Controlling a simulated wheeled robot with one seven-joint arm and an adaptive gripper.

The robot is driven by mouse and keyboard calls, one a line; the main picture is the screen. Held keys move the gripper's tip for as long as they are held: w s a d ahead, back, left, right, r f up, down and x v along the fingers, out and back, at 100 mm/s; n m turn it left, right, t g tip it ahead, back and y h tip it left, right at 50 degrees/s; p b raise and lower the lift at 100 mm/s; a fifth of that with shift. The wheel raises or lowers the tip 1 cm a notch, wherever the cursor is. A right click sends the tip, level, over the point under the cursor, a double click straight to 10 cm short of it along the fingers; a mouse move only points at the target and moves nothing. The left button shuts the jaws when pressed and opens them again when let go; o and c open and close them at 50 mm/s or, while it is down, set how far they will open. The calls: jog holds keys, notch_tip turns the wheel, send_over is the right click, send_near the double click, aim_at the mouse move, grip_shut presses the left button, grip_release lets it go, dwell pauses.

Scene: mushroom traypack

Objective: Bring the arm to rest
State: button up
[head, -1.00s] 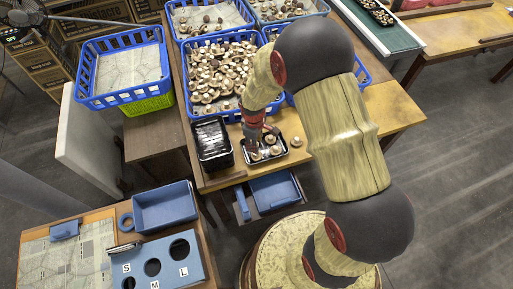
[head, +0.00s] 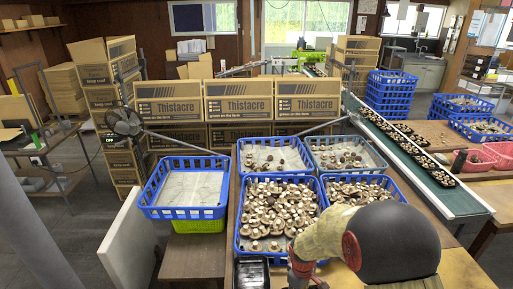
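My arm reaches in from the lower right of the head view, with a wooden link and a large dark joint. The red part at the upper end of my gripper (head: 299,268) shows at the bottom edge. Its fingertips are cut off below the picture, so I cannot see whether it is open, shut or holding anything. It is in front of a blue crate full of mushrooms (head: 240,244). A black stack of trays (head: 251,274) stands to its left, partly cut off.
Two more blue crates (head: 240,160) (head: 309,157) with fewer mushrooms stand behind. A blue crate on a green one (head: 150,199) is at left. A conveyor (head: 470,203) with filled trays runs along the right. Stacked cartons (head: 170,112) and a fan (head: 123,120) stand behind.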

jog(key=s+r+m+t+b, duration=0.2)
jog(key=s+r+m, duration=0.2)
jog(key=s+r, duration=0.6)
jog(key=s+d+r+m+t+b, duration=0.1)
jog(key=s+r+m+t+b, duration=0.1)
jog(key=s+r, duration=0.9)
notch_tip(320, 180, up, 8)
jog(key=m+t, duration=0.1)
jog(key=m, duration=0.1)
jog(key=shift+r+m+y+b, duration=0.15)
jog(key=shift+m+y+b, duration=0.15)
jog(key=shift+y+b, duration=0.1)
